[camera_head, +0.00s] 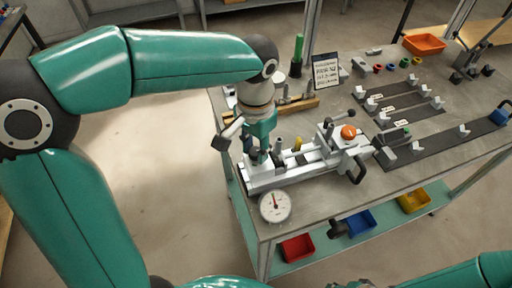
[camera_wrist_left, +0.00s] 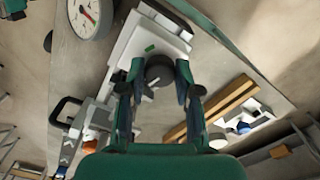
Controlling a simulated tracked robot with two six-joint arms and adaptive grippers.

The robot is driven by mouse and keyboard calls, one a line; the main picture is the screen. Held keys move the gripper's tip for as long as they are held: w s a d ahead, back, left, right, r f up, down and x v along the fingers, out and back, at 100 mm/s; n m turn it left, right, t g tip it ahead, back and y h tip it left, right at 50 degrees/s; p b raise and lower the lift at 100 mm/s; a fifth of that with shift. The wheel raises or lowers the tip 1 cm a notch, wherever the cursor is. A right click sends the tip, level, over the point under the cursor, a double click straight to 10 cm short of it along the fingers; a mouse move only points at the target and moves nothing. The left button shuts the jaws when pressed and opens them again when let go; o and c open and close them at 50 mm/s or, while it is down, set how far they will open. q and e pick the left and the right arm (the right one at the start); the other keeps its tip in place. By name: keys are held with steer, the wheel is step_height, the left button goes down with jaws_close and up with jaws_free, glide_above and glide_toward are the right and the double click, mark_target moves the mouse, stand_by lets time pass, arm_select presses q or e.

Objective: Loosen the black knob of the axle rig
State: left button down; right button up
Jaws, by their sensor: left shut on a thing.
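The axle rig (camera_head: 300,174) is a pale rail fixture near the left front edge of the grey table. Its black knob (camera_wrist_left: 158,72) sits at its left end, round and dark with a pale mark, seen from above in the left wrist view. My left gripper (camera_head: 258,152) reaches down onto that end. In the left wrist view its two fingers (camera_wrist_left: 158,80) stand on either side of the knob and are shut on it. In the head view the fingers and wrist largely hide the knob. My right gripper is out of view; only part of my right arm shows at bottom right.
A round dial gauge (camera_head: 275,206) stands at the rig's front left. An orange ball (camera_head: 348,132) and a black handle (camera_head: 356,170) are at its right end. Dark strips with white blocks (camera_head: 450,142) fill the right.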

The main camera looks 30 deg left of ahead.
mark_target(255, 151)
arm_select(q)
steer(key=shift+n, duration=0.9)
steer(key=c, duration=0.8)
jaws_free()
step_height(255, 151, up, 12)
